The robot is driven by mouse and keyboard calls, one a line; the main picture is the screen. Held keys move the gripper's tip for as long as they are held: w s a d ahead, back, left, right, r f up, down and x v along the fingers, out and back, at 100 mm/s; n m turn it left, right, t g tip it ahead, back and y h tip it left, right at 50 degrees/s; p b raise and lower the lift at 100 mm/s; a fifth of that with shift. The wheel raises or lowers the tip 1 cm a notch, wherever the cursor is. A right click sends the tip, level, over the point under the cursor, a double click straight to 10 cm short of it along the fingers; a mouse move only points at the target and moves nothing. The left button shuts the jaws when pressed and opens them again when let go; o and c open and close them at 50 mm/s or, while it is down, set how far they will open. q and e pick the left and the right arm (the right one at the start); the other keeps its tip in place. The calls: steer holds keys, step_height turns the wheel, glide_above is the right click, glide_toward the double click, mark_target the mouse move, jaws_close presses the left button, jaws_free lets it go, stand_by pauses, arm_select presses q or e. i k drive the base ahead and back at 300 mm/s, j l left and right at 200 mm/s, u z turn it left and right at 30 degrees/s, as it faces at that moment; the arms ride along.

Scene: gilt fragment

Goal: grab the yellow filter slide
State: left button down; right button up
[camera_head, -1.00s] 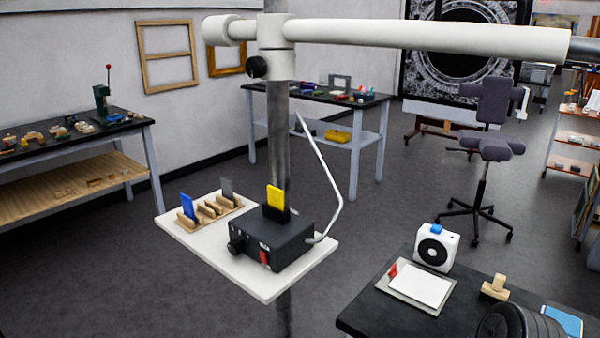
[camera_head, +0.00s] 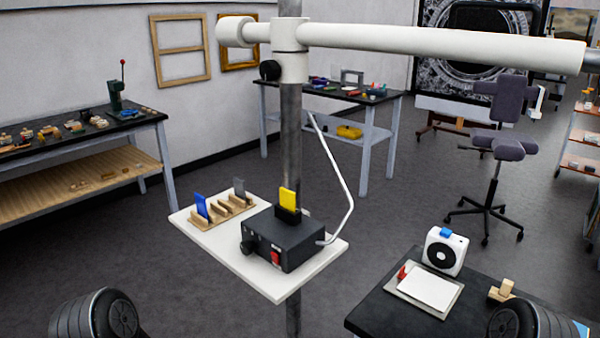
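The yellow filter slide (camera_head: 288,199) stands upright in a slot on top of a black box (camera_head: 285,240). The box has a knob and a red switch on its front and sits on a white shelf (camera_head: 262,283) fixed to a metal pole. The slide's lower end is hidden in the dark holder. Neither of my grippers shows. Only dark ribbed rounded parts, seemingly of my arms, show at the bottom left and bottom right, well apart from the slide.
A wooden rack (camera_head: 228,208) on the shelf holds a blue slide (camera_head: 201,206) and a grey slide (camera_head: 239,187). A thick white horizontal arm (camera_head: 430,40) crosses above, and a bent white rod (camera_head: 340,180) rises beside the box. A black table (camera_head: 385,318) stands at the lower right.

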mark_target(287, 198)
steer(key=j+z, duration=0.1)
steer(key=z, duration=0.35)
steer(key=j+z, duration=0.1)
steer(key=z, duration=0.3)
steer(key=j+z, duration=0.15)
steer(key=z, duration=0.3)
steer(key=j+z, duration=0.1)
steer(key=z, duration=0.35)
steer(key=k+j+z, duration=0.25)
steer(key=j, duration=0.15)
steer(key=k+j+z, duration=0.1)
steer(key=j+z, duration=0.2)
steer(key=j, duration=0.15)
steer(key=k+j+z, duration=0.25)
steer(key=k+j, duration=0.3)
steer(key=j, duration=0.15)
